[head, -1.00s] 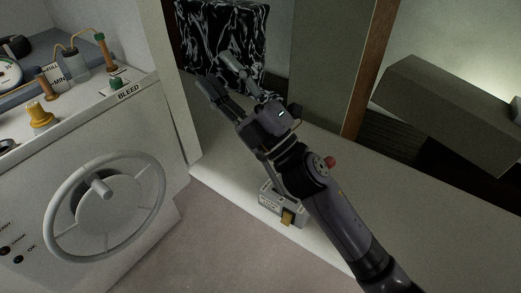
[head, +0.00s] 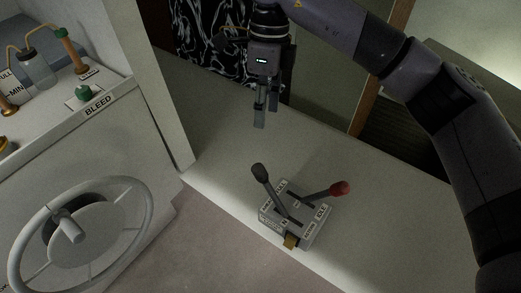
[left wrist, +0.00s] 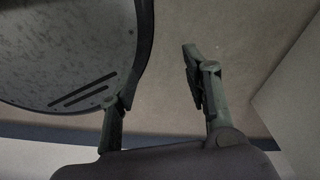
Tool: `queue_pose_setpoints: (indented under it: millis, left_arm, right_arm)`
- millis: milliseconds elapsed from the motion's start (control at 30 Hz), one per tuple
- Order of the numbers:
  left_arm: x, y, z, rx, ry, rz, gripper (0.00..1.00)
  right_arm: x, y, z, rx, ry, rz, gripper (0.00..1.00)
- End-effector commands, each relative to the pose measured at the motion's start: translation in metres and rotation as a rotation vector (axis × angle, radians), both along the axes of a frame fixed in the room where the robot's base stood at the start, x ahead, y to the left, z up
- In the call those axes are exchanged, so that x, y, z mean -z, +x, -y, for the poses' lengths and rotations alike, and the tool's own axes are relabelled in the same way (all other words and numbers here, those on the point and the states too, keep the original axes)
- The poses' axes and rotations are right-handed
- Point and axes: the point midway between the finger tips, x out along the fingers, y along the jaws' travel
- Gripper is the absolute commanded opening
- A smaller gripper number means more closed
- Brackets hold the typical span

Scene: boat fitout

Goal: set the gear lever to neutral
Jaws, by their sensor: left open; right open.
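The control box (head: 296,222) stands on the pale ledge, with two levers on top. One lever has a black knob (head: 258,171) and leans up and left; the other has a red knob (head: 340,188) and leans right. Labels include N near the black lever's base and IDLE by the red one; which is the gear lever is not certain. My right gripper (head: 259,118) is open, pointing down, above and behind the box, touching neither lever. My left gripper (left wrist: 155,75) shows only in the left wrist view, open, with nothing between its fingers.
A white console with a steering wheel (head: 148,215) stands at left, with a green knob (head: 84,92) by the BLEED label. A black-and-white patterned panel (head: 205,40) is behind my right gripper. The ledge (head: 215,150) around the box is clear. A speckled rounded surface (left wrist: 60,50) lies beside my left gripper.

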Motion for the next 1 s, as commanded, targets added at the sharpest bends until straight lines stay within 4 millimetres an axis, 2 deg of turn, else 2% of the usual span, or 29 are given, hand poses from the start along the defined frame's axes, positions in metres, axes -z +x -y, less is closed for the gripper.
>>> queue_pose_setpoints:
  millis: [67, 133, 300, 433, 567, 700, 767, 867, 1000]
  left_arm:
    - [-0.002, 0.004, 0.0, 0.0, 0.0, 0.004, 0.45]
    - [-0.004, -0.004, 0.0, 0.0, 0.0, -0.005, 0.45]
    - [-0.01, -0.046, -0.002, 0.001, 0.005, -0.066, 0.45]
    - [-0.018, -0.063, -0.003, 0.002, 0.006, -0.09, 0.45]
    - [-0.025, -0.051, -0.002, 0.003, 0.005, -0.074, 0.45]
    - [-0.035, -0.023, 0.0, 0.004, 0.0, -0.031, 0.45]
    - [-0.038, -0.015, 0.001, 0.004, 0.0, -0.02, 0.45]
    - [-0.042, -0.014, 0.001, 0.004, -0.001, -0.019, 0.45]
    - [-0.043, -0.024, 0.0, 0.003, 0.0, -0.033, 0.45]
  right_arm:
    - [0.003, 0.0, 0.003, 0.0, -0.014, 0.001, 0.44]
    - [0.011, -0.002, 0.002, -0.001, -0.012, -0.001, 0.44]
    - [0.041, -0.008, 0.001, 0.0, -0.011, -0.005, 0.44]
    - [0.069, -0.014, -0.001, -0.001, -0.01, -0.005, 0.44]
    - [0.097, -0.019, -0.003, -0.001, -0.009, -0.005, 0.44]
    - [0.125, -0.024, -0.004, -0.001, -0.007, -0.004, 0.44]
    - [0.136, -0.027, -0.005, -0.001, -0.008, -0.005, 0.44]
    - [0.151, -0.029, -0.006, -0.001, -0.007, -0.004, 0.44]
    - [0.164, -0.031, -0.007, -0.001, -0.007, -0.002, 0.44]
